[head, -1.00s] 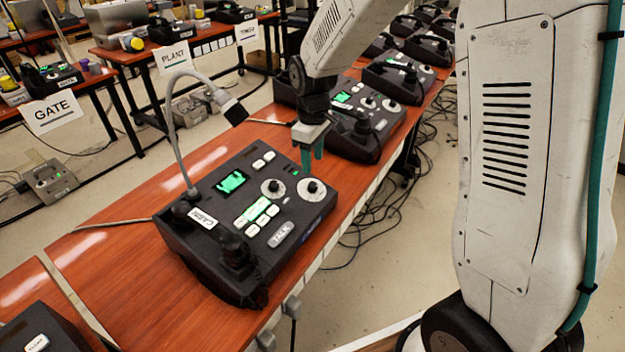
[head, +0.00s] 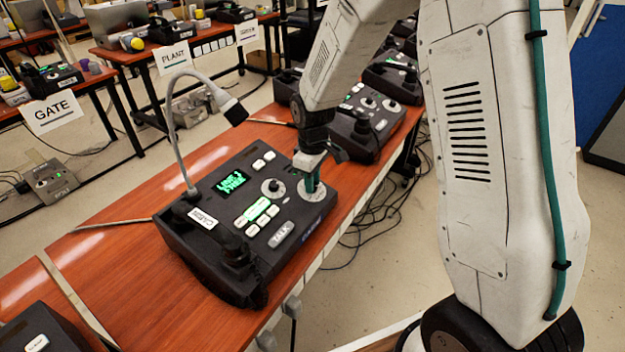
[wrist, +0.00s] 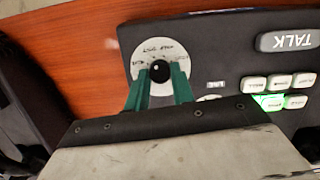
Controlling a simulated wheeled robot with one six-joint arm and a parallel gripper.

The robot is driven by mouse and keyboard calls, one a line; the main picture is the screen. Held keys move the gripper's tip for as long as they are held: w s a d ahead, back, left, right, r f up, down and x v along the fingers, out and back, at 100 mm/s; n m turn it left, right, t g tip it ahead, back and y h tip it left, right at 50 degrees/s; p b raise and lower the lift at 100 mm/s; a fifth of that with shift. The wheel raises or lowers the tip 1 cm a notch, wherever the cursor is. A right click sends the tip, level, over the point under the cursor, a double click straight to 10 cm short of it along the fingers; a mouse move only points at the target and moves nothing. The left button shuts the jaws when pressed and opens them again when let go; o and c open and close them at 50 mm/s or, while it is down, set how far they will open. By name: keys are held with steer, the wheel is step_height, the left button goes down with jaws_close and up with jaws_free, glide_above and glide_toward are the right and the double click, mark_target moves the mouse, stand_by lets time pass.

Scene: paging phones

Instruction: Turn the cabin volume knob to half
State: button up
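The dark phone console labelled CABIN (head: 222,268) sits on the red-brown table. It has two round knobs on white dials. The left knob (head: 273,186) is free. My gripper (head: 311,186) points down over the right dial (head: 317,201) and hides its knob in the head view. In the wrist view the black knob (wrist: 160,71) stands between the green fingertips of my gripper (wrist: 160,75), one on each side. I cannot tell whether they press on it. The dial carries small print, which I cannot read for certain. The green display (head: 231,181) is lit with text.
A bent gooseneck microphone (head: 177,125) rises at the console's back left. TALK (head: 281,234) and several small white buttons lie near the dials. Another console (head: 365,125) stands behind my gripper. Cables lie on the floor to the right.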

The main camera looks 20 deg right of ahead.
steer(key=c, duration=0.3)
steer(key=m, duration=0.3)
steer(key=shift+d+m+y, duration=0.1)
steer(key=shift+m+y, duration=0.2)
steer(key=shift+y, duration=0.1)
steer(key=shift+d+m+g+y, duration=0.1)
steer(key=shift+m+g+y, duration=0.35)
steer(key=shift+m, duration=1.35)
steer(key=o, duration=1)
